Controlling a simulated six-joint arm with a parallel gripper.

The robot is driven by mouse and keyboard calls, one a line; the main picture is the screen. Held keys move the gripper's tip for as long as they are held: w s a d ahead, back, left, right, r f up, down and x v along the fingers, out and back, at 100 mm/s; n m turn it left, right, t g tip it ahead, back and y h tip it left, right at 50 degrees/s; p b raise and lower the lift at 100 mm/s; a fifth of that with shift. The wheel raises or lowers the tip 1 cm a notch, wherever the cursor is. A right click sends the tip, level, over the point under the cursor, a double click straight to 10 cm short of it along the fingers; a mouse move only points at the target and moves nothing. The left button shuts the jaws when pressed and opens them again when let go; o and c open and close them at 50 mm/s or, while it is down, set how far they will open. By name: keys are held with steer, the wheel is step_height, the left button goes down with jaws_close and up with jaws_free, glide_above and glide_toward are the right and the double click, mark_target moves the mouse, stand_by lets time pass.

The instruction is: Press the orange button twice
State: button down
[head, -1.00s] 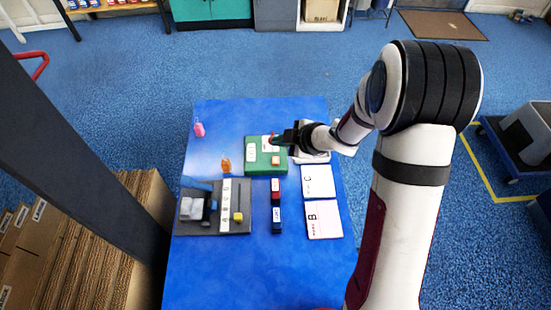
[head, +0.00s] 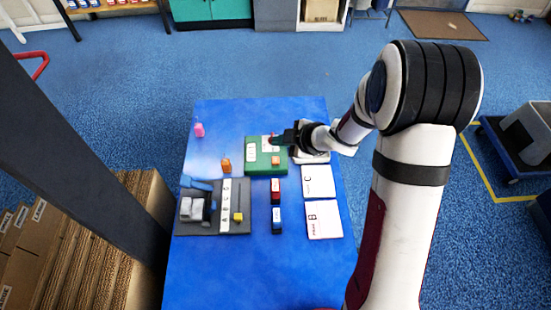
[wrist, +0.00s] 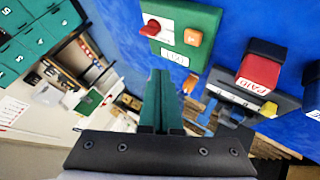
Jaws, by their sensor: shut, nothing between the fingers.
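The green box (head: 252,168) stands toward the far part of the blue table. Its orange button (head: 276,160) is on the near right of its top, and it also shows in the wrist view (wrist: 193,37). A red lever (wrist: 150,28) on a white plate sits beside the button. My gripper (head: 276,140) is over the far right part of the box, beyond the orange button in the head view. In the wrist view its fingers (wrist: 160,74) are together and empty, with the tips apart from the button in the picture. I cannot tell their height above the box.
A grey panel (head: 215,228) with a yellow knob (head: 238,216) lies at the near left. A red block (head: 276,188) and a blue block (head: 277,224) stand near the middle. Cards C (head: 318,181) and B (head: 323,219) lie right. Orange (head: 226,166) and pink (head: 199,130) items stand left.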

mark_target(279, 162)
step_height(279, 162, up, 4)
steer(key=shift+f, duration=0.1)
steer(key=shift+f, duration=4.45)
steer(key=shift+f, duration=0.4)
steer(key=shift+f, duration=0.45)
steer(key=shift+r, duration=0.9)
